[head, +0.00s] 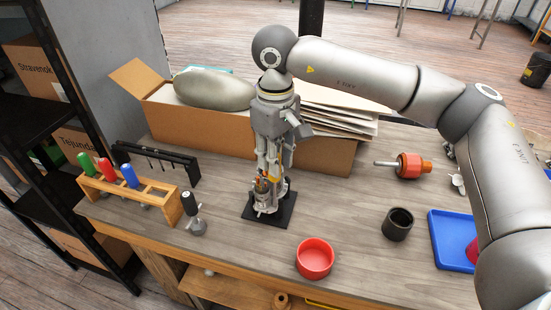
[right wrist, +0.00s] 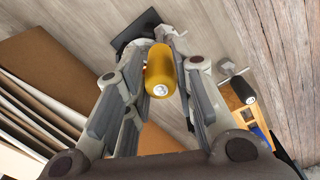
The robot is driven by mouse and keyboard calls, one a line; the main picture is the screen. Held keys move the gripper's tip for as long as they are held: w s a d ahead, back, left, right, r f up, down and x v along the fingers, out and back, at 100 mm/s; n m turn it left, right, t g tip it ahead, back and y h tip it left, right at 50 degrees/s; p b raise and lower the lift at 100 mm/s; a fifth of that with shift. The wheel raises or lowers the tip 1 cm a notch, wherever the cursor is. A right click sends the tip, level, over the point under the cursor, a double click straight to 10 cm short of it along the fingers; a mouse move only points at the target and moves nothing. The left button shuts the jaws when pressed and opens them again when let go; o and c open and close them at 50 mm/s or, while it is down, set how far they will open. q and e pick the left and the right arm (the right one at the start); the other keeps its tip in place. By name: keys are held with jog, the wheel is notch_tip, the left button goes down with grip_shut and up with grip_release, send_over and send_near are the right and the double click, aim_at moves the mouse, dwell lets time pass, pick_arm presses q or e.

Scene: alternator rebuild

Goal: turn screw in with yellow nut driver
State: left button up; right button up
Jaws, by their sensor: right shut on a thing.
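My right gripper (head: 266,178) comes down over the workbench, its fingers pointing at a grey metal alternator part (head: 266,205) on a black base plate (head: 284,216). It is shut on the yellow nut driver, whose handle (right wrist: 160,72) shows between the fingers in the right wrist view. In the head view only a small orange-yellow patch of the driver (head: 262,184) shows between the fingers. The driver stands about upright above the alternator part. Its tip and the screw are hidden, so I cannot tell whether they touch. My left gripper is not in view.
A wooden rack (head: 128,190) with green, red and blue drivers stands left, before a black rack (head: 160,162). A black-handled tool (head: 191,207) is near the base plate. A red bowl (head: 315,257), dark cup (head: 398,224) and blue tray (head: 449,244) lie right. A cardboard box (head: 205,132) stands behind.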

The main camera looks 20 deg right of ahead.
jog(key=m+b, duration=0.1)
jog(key=m, duration=0.6)
jog(key=shift+a+b, duration=0.1)
jog(key=shift+b, duration=0.25)
jog(key=m+b, duration=0.1)
jog(key=m, duration=0.6)
jog(key=shift+m, duration=0.3)
jog(key=m, duration=0.2)
jog(key=shift+m+b, duration=0.35)
jog(key=shift+m, duration=0.05)
jog(key=m, duration=0.4)
jog(key=m+b, duration=0.1)
jog(key=m, duration=0.3)
jog(key=shift+w+a, duration=0.1)
jog(key=m, duration=0.7)
